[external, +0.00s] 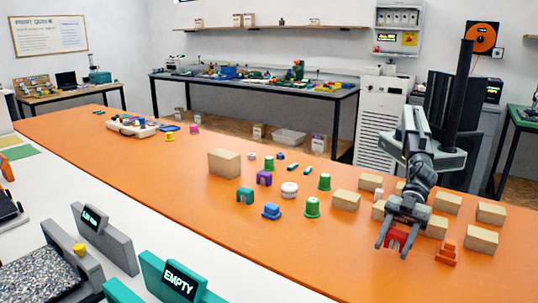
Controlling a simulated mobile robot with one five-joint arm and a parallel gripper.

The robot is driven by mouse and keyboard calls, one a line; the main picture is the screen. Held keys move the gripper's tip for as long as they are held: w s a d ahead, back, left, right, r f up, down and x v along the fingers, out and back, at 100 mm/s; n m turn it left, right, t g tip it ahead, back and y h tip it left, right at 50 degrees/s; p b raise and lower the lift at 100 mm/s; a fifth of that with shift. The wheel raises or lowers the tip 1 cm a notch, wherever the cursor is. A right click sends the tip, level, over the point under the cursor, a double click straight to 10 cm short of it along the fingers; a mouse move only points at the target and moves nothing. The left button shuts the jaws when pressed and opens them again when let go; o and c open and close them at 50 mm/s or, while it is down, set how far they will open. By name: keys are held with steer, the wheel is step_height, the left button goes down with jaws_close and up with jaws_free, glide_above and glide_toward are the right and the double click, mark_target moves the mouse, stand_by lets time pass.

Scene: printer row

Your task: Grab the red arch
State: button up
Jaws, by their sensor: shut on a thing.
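The red arch (396,239) is on the orange table at the right, between the fingers of my gripper (393,244). My gripper reaches down from the arm on the right and is shut on the arch. The fingers cover part of its sides. I cannot tell whether the arch still touches the table.
An orange stepped piece (446,252) stands just right of my gripper. The orange table (150,165) has free room farther left.

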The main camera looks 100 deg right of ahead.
steer(key=s+d, duration=0.4)
steer(key=d, duration=0.1)
steer(key=s+d+r, duration=0.1)
steer(key=s+d, duration=0.1)
steer(key=d, duration=0.1)
steer(key=shift+s+p, duration=0.25)
steer(key=shift+p, duration=0.15)
